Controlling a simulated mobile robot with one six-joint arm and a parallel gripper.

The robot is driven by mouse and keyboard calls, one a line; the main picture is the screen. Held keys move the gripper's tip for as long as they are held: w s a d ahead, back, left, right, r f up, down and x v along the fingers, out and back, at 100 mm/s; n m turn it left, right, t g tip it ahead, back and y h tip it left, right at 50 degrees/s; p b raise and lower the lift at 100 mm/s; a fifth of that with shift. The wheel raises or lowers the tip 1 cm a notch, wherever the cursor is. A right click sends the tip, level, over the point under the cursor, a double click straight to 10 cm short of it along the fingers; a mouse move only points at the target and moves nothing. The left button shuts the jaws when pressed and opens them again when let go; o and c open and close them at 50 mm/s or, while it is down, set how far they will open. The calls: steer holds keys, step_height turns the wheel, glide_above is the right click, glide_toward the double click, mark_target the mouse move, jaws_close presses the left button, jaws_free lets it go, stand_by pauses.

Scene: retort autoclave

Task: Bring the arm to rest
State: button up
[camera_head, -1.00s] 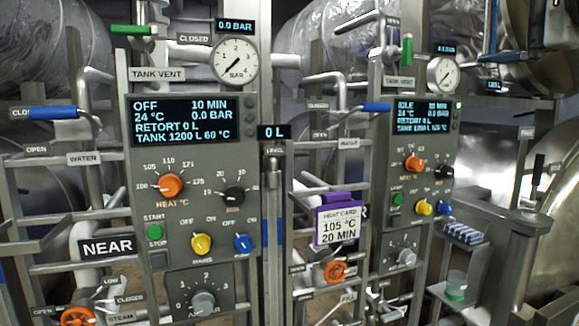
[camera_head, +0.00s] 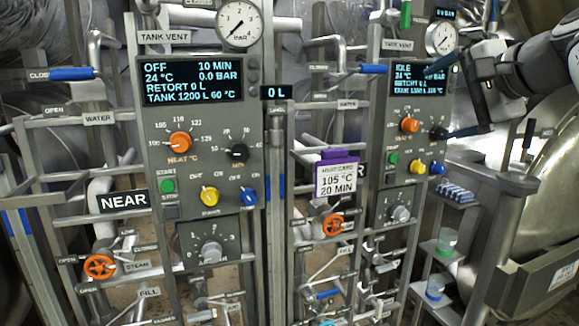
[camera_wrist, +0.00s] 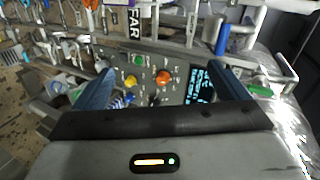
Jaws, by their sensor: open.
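My gripper (camera_head: 440,102) is at the right of the head view, in front of the far control panel (camera_head: 377,165). Its two blue fingers are spread apart with nothing between them. One finger overlaps the right edge of the panel's lit screen (camera_head: 407,78), which reads IDLE. The other finger ends by the black knob (camera_head: 438,132); I cannot tell whether it touches. In the wrist view, the open fingers (camera_wrist: 158,78) frame the same panel, with its orange knob (camera_wrist: 163,78) between them and the screen beside the right finger.
The near panel (camera_head: 200,120) reads OFF, 24 °C, 0.0 BAR. A purple-topped heat card (camera_head: 337,178) reading 105 °C, 20 MIN hangs between the panels. Pipes, blue-handled valves and orange handwheels (camera_head: 100,266) crowd the left.

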steer(key=s+a+f+n+g+h, duration=0.1)
steer(key=s+a+f+n+g, duration=0.15)
steer(key=f, duration=0.55)
steer(key=s+a+f+n+g, duration=0.1)
steer(key=s+a+f+g, duration=0.15)
steer(key=f, duration=0.55)
steer(key=s+a+f+n+g+h, duration=0.15)
steer(key=a+f, duration=0.25)
steer(key=f, duration=0.4)
steer(key=s+a+f+n+g+h, duration=0.1)
steer(key=s+f+n, duration=0.2)
steer(key=s+f, duration=0.2)
steer(key=s+a+f+n+g, duration=0.1)
steer(key=s+f+n, duration=0.3)
steer(key=f, duration=0.7)
steer(key=shift+s+f+n+g+h, duration=0.2)
steer(key=shift+s+n+g+h, duration=0.15)
steer(key=shift+s, duration=0.9)
